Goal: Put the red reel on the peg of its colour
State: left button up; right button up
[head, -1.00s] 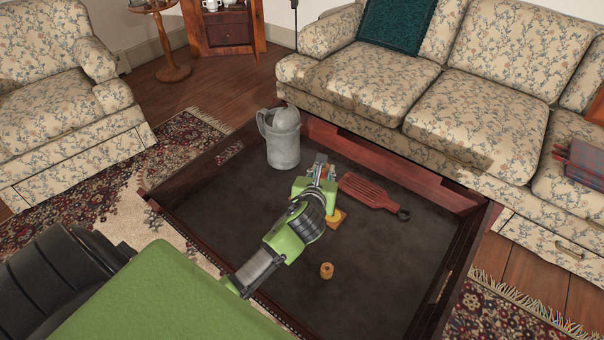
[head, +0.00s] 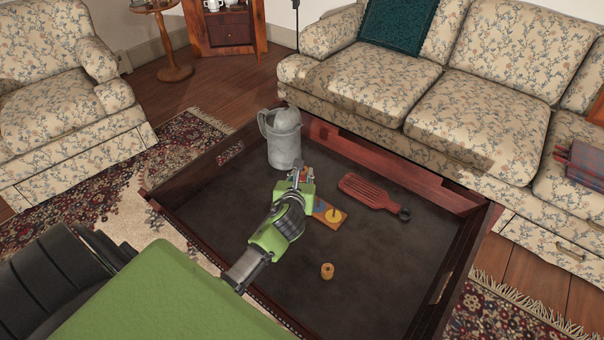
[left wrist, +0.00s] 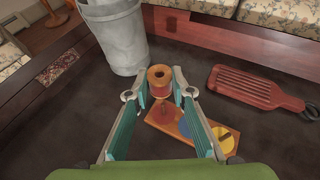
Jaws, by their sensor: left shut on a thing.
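The red reel (left wrist: 159,82), with wood-coloured ends, is between the fingertips of my left gripper (left wrist: 160,86), which is shut on it. In the head view, my left gripper (head: 296,180) partly hides the reel. The wooden peg board (head: 339,217) lies on the dark table floor, partly behind the gripper. In the wrist view it shows red (left wrist: 164,113), blue (left wrist: 186,126) and yellow (left wrist: 221,138) round patches. The reel appears just past the red patch, where a thin peg shows; its height above the board is unclear. My right gripper is not in view.
A grey metal jug (head: 284,138) stands close behind the gripper. A red slatted paddle (head: 370,192) lies right of the board. A small tan reel (head: 327,271) stands nearer the front. Raised wooden walls (head: 445,290) edge the table; its front right is mostly clear.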

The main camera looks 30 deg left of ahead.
pick_arm(q)
jog(key=shift+p, duration=0.3)
jog(key=shift+f, duration=0.4)
jog(key=shift+f+b, duration=0.25)
jog(key=shift+b, duration=0.15)
jog(key=shift+f, duration=0.45)
jog(key=shift+f+b, duration=0.45)
jog(key=shift+f, duration=0.75)
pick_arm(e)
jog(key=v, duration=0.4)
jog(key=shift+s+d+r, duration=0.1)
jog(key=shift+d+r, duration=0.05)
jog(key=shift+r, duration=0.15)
